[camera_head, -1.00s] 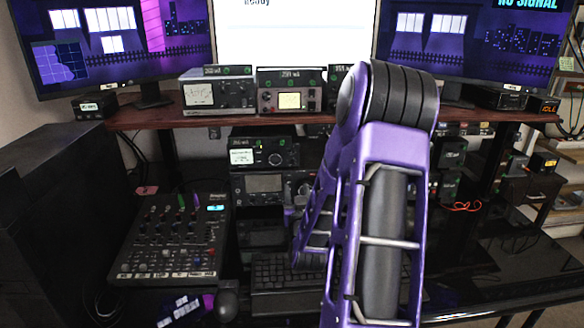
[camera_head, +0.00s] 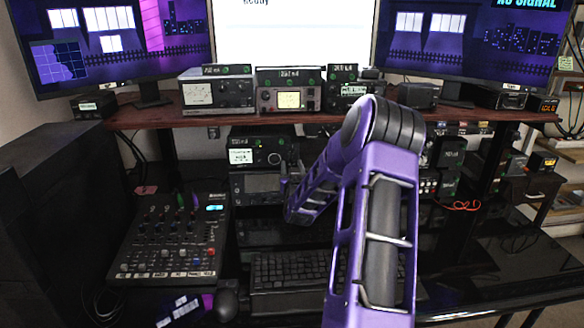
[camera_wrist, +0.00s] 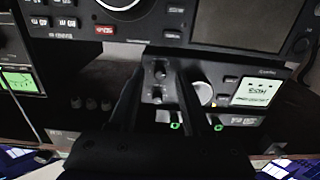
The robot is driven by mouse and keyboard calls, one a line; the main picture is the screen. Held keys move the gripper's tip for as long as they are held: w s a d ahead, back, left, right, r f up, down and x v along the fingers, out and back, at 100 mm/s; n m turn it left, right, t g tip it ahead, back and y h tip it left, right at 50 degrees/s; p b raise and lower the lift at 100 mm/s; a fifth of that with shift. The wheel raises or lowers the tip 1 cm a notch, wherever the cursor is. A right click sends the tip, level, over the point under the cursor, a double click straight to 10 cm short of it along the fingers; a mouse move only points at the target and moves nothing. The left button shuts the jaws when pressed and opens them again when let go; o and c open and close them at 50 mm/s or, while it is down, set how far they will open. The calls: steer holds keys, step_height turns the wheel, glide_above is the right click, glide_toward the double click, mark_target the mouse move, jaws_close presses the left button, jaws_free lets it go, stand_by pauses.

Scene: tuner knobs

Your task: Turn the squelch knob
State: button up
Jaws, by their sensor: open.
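I cannot read which one is the squelch knob. My gripper (camera_wrist: 158,66) is open, with one dark finger on each side of these knobs. Whether the fingers touch them, I cannot tell. The radio's lit display (camera_wrist: 255,92) shows upside down, with a round pale knob (camera_wrist: 201,93) beside it. In the head view this radio (camera_head: 258,137) stands under the shelf, and my arm hides its right side.
A second radio with a dark screen (camera_wrist: 235,28) and a large dial (camera_wrist: 122,4) is close by. In the head view several devices line the shelf (camera_head: 150,117). A mixer (camera_head: 172,235) stands left of the keyboard (camera_head: 295,273).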

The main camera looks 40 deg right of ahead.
jaws_close()
stand_by(0.3)
steer(key=m, duration=0.5)
stand_by(0.4)
jaws_free()
steer(key=v, duration=1.7)
steer(key=shift+s, duration=0.3)
